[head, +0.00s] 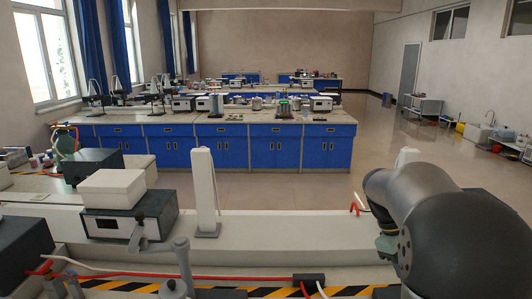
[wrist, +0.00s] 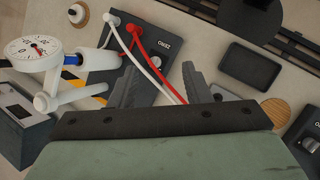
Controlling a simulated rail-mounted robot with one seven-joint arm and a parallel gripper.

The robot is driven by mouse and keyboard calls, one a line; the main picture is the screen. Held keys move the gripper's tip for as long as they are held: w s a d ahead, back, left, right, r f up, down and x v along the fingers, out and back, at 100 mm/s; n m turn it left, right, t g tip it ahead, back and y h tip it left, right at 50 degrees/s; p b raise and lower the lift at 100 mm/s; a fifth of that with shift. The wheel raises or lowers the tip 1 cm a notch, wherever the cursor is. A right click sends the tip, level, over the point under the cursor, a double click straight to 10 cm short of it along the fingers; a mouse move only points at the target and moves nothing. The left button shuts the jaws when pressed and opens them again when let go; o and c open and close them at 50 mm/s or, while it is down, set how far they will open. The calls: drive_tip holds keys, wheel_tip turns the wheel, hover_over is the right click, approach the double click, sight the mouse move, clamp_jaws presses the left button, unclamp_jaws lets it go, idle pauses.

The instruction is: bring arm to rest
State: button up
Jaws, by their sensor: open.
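My gripper (wrist: 158,78) shows in the wrist view with its two dark ribbed fingers spread apart. Nothing is held between them. Behind the fingers is a grey box (wrist: 152,52) with red and white leads running from it. How far the fingers are from that box I cannot tell. In the head view my arm (head: 425,215) stands at the right, over the near bench, and its fingers are hidden there.
In the wrist view a round dial gauge (wrist: 34,48) stands left, a black tray (wrist: 249,65) right, and a round wooden piece (wrist: 276,110) below it. In the head view a white post (head: 204,190) and a boxed instrument (head: 128,215) stand on the near bench. Blue-fronted benches (head: 225,150) lie beyond open floor.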

drive_tip(key=s+a+f+m+t+y, duration=0.2)
drive_tip(key=s+a+f, duration=0.1)
drive_tip(key=s+a, duration=0.6)
drive_tip(key=s+a+f+m+t+y, duration=0.2)
drive_tip(key=s+a+f+m, duration=0.1)
drive_tip(key=s+a, duration=0.6)
drive_tip(key=shift+a+f+t+y+b, duration=0.3)
drive_tip(key=shift+a+f+y+b, duration=0.2)
drive_tip(key=shift+f, duration=0.3)
wheel_tip(320, 180, down, 14)
drive_tip(key=a+b, duration=0.1)
drive_tip(key=b, duration=1.1)
drive_tip(key=shift+a+r, duration=0.15)
drive_tip(key=shift+r, duration=0.1)
